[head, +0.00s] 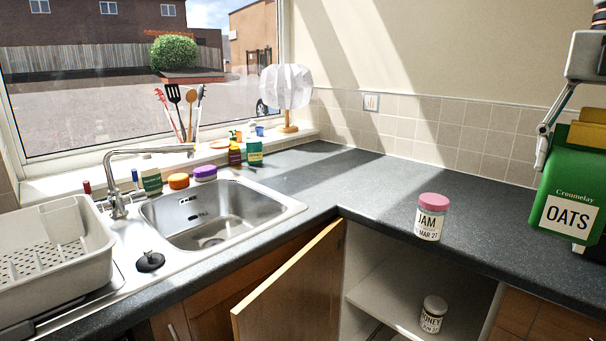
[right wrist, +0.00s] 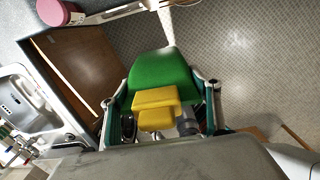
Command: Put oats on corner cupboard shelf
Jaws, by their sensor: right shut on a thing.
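The oats (head: 568,190), a green pack with a white label and yellow at its top, is at the right edge of the head view. My right gripper (head: 562,125) is shut on it and holds it upright, right of the jam jar. The oats also show in the right wrist view (right wrist: 160,72), between the fingers of my right gripper (right wrist: 160,95). The corner cupboard is open below the worktop, and its pale shelf (head: 382,290) shows. A honey jar (head: 433,314) stands on this shelf. My left gripper is not in view.
The wooden cupboard door (head: 290,280) stands open, left of the opening. A pink-lidded jam jar (head: 431,218) stands on the dark worktop (head: 370,185) above the cupboard. The sink (head: 215,215) and a dish rack (head: 50,250) are at left. The shelf left of the honey is bare.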

